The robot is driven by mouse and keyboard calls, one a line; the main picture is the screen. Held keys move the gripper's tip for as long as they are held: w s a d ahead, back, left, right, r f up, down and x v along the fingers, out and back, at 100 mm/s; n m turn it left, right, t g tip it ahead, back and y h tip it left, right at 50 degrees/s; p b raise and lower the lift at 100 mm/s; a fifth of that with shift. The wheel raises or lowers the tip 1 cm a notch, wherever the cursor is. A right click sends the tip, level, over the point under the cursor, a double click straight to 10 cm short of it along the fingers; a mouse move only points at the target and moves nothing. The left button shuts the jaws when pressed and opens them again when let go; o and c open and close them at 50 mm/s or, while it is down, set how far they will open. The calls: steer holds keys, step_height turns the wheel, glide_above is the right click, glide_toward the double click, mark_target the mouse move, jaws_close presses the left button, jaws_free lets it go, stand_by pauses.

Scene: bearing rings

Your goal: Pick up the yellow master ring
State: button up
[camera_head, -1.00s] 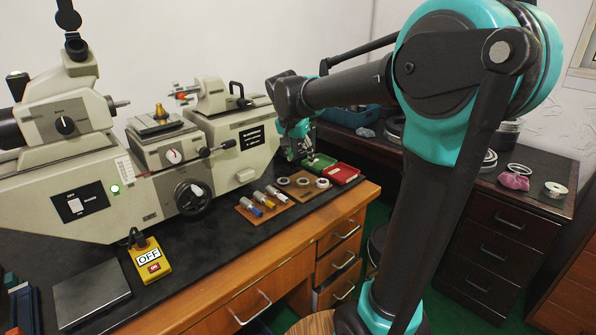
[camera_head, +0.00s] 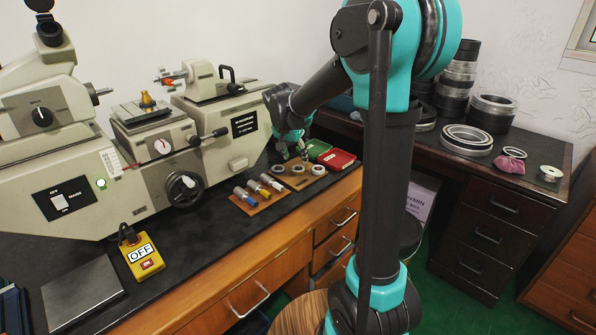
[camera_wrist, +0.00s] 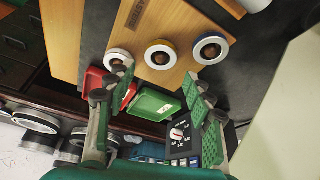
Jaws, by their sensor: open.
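Three metal rings lie in a row on a wooden board (camera_wrist: 87,32). The middle one, with a yellow edge, is the yellow master ring (camera_wrist: 160,55); in the head view it is the middle ring (camera_head: 297,169). A blue-edged ring (camera_wrist: 211,48) lies to its right in the wrist view and another ring (camera_wrist: 118,58) to its left. My gripper (camera_wrist: 158,84) is open and empty, its fingers either side of the yellow ring's line in the wrist view. In the head view my gripper (camera_head: 292,148) hangs just behind the rings. The height gap is hard to tell.
Green (camera_wrist: 157,103) and red (camera_head: 337,159) cases lie behind the rings. Plug gauges (camera_head: 257,190) lie on a board to the left. A large measuring machine (camera_head: 170,150) fills the bench's back left. A second bench (camera_head: 540,200) with metal rings stands right.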

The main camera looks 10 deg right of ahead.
mark_target(298, 167)
steer(key=shift+x, duration=2.8)
steer(key=shift+a, duration=0.1)
steer(key=c, duration=1)
steer(key=shift+c, duration=0.2)
